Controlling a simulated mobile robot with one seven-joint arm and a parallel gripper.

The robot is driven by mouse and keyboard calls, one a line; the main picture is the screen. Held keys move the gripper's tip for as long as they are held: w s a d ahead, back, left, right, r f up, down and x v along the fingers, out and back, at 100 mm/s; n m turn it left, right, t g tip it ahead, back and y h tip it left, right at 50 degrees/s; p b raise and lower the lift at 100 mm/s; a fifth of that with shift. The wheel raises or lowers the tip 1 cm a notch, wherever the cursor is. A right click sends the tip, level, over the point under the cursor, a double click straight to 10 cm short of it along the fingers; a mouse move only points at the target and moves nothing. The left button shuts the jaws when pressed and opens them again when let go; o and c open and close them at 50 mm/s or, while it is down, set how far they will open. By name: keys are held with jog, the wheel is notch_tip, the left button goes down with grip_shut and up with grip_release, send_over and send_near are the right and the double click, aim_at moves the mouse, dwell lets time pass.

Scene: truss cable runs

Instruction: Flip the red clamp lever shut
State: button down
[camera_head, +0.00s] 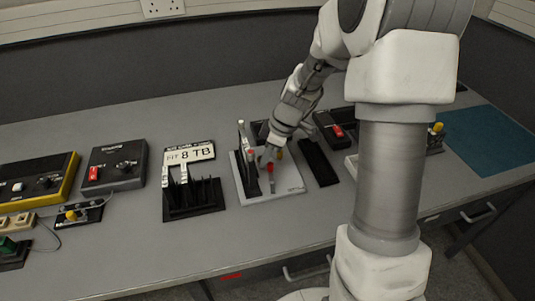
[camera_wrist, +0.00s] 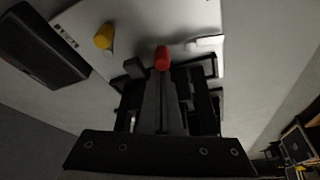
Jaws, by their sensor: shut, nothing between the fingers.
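The red clamp lever (camera_head: 270,168) stands on a light grey plate (camera_head: 288,187) near the middle of the bench. In the wrist view its red tip (camera_wrist: 162,58) shows right at the ends of my fingers. My gripper (camera_head: 266,155) is shut and empty, just behind and above the lever in the head view. In the wrist view my gripper (camera_wrist: 162,75) overlaps the red tip; I cannot tell whether they touch. A yellow-topped knob (camera_wrist: 104,37) is on the same plate to the left in the wrist view.
A black rack with a sign (camera_head: 190,153) stands left of the plate. A black block (camera_head: 318,162) and a box with a red switch (camera_head: 334,130) are to the right. My arm blocks part of the right side. The front bench strip is clear.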

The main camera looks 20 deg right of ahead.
jog(key=shift+d+f+m+t+b, duration=0.1)
jog(key=shift+d+m+t+b, duration=0.3)
jog(key=shift+m+b, duration=0.5)
dwell(0.4)
jog(key=shift+d+m+h, duration=0.35)
jog(key=shift+m+h, duration=0.05)
jog(key=shift+m, duration=0.8)
jog(key=m, duration=0.1)
jog(key=d+m, duration=0.1)
jog(key=shift+s+m+t+h+b, duration=0.15)
jog(key=shift+m+t+h+b, duration=0.15)
jog(key=shift+t+h+b, duration=0.1)
jog(key=m, duration=0.1)
jog(key=m+p, duration=0.1)
jog(key=d+m+h, duration=0.1)
jog(key=shift+s+r+m+p, duration=0.25)
jog(key=shift+s+m+p, duration=0.05)
jog(key=shift+s+p, duration=0.05)
jog(key=m, duration=0.1)
jog(key=s+m+h+p, duration=0.1)
jog(key=m, duration=0.1)
jog(key=shift+d+f, duration=0.1)
jog(key=shift+d, duration=0.3)
jog(key=shift+s+d+f, duration=0.1)
